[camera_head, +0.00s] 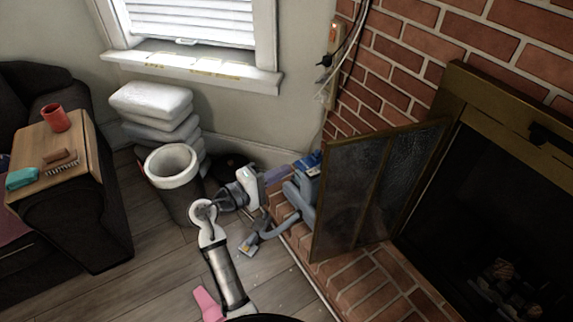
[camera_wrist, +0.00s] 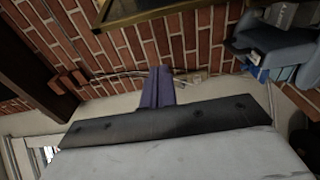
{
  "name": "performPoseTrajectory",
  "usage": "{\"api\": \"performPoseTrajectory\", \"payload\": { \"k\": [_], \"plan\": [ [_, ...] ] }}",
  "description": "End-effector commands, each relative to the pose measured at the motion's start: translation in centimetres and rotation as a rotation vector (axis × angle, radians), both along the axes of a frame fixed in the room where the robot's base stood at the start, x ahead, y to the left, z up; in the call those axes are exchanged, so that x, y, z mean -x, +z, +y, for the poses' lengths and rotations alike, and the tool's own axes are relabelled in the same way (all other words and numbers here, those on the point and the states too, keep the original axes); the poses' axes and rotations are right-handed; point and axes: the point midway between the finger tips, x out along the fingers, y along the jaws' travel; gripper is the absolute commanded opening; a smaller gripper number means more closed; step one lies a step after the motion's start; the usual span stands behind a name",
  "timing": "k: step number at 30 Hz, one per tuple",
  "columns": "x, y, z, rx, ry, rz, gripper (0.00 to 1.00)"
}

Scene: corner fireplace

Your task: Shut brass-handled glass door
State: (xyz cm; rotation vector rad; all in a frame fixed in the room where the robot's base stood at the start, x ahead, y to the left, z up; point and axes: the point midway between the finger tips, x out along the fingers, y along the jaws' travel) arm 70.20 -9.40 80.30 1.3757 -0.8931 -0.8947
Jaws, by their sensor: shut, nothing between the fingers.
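The glass door (camera_head: 372,190) has a brass-coloured frame and two dark, hazy panes. It stands swung open, jutting out from the fireplace opening over the brick hearth. I cannot make out its handle. Part of a brass frame with dark glass, seemingly the same door, shows at the top of the wrist view (camera_wrist: 150,12). My gripper (camera_head: 276,174) is left of the door, apart from it, near the hearth's back end. Its purple-grey fingers show in the wrist view (camera_wrist: 156,74), shut together and empty.
A blue-grey vacuum-like appliance (camera_head: 301,192) stands on the hearth (camera_head: 366,291) between my gripper and the door; it also shows in the wrist view (camera_wrist: 282,42). The dark firebox (camera_head: 480,210) is open. A white-rimmed bin (camera_head: 172,164) and stacked sacks (camera_head: 152,101) stand left.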

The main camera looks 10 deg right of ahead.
Motion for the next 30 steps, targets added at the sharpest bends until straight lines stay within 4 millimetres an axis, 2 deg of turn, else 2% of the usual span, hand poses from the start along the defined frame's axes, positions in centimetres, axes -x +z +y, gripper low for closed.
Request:
{"api": "performPoseTrajectory", "payload": {
  "k": [14,16,21,30],
  "plan": [
    [-3.7,0.3,-8.8,-0.002,-0.001,0.0,0.0],
    [-2.4,0.2,-8.5,-0.003,0.002,0.0,0.0],
    [-0.6,0.1,-8.6,-0.003,0.003,-0.001,0.0],
    [0.2,0.1,-8.6,-0.002,0.003,-0.002,0.0]
  ]
}}
